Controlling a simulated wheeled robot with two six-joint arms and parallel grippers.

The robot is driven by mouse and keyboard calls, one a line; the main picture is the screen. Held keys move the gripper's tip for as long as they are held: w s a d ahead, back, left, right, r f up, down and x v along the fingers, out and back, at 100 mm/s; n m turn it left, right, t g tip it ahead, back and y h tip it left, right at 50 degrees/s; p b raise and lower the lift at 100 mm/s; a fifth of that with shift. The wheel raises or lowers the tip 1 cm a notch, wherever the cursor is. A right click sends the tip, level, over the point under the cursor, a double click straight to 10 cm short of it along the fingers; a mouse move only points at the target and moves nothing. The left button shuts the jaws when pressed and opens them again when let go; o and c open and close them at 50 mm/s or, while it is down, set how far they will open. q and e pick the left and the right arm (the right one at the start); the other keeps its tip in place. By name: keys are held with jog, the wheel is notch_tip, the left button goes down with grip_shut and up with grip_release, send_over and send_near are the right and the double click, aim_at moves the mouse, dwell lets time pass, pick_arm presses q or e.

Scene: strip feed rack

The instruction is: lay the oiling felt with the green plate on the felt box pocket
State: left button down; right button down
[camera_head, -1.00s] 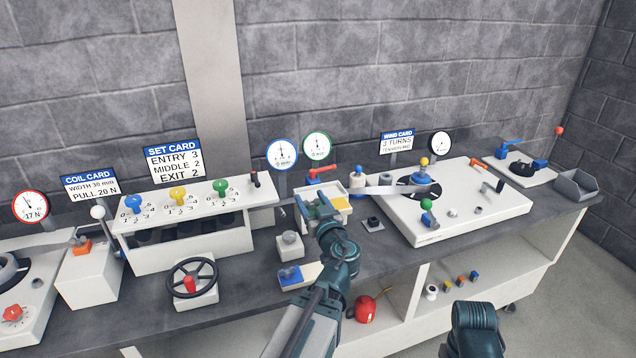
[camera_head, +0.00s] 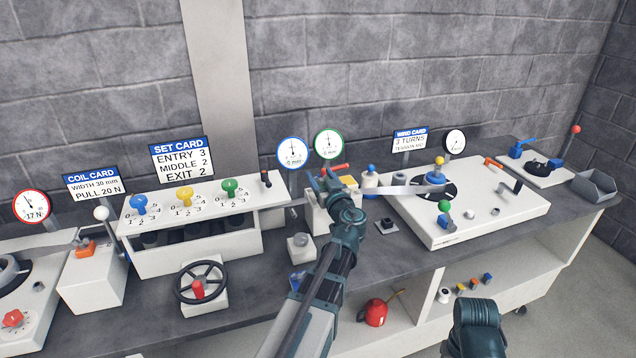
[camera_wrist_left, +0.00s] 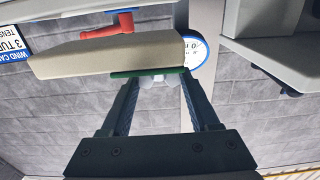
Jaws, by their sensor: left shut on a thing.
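In the left wrist view, the oiling felt (camera_wrist_left: 105,54) is a thick cream slab backed by a green plate (camera_wrist_left: 148,72). A yellow patch (camera_head: 348,181) shows beside the gripper. The pocket is mostly hidden by the gripper and wrist. I cannot tell whether the felt touches the box. My right gripper is out of view; part of my right arm shows low right.
A round gauge with a green rim (camera_head: 328,143) and a blue-rimmed one (camera_head: 293,152) stand behind the box. A small white block (camera_head: 300,247) stands left of my forearm.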

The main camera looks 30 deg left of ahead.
pick_arm(q)
jog(key=shift+w+a+f, duration=0.1)
jog(key=shift+w+a, duration=0.25)
jog(key=shift+w, duration=0.25)
jog(key=shift+w+a+f, duration=0.1)
jog(key=shift+w+a, duration=0.25)
jog(key=shift+w, duration=0.25)
notch_tip(320, 180, down, 3)
jog(key=b, duration=0.3)
jog(key=shift+s+a, duration=0.1)
jog(key=shift+s, duration=0.05)
jog(key=shift+f+b, duration=0.25)
jog(key=shift+b, duration=0.25)
jog(key=shift+f, duration=0.15)
jog(key=shift+c, duration=0.6)
grip_release()
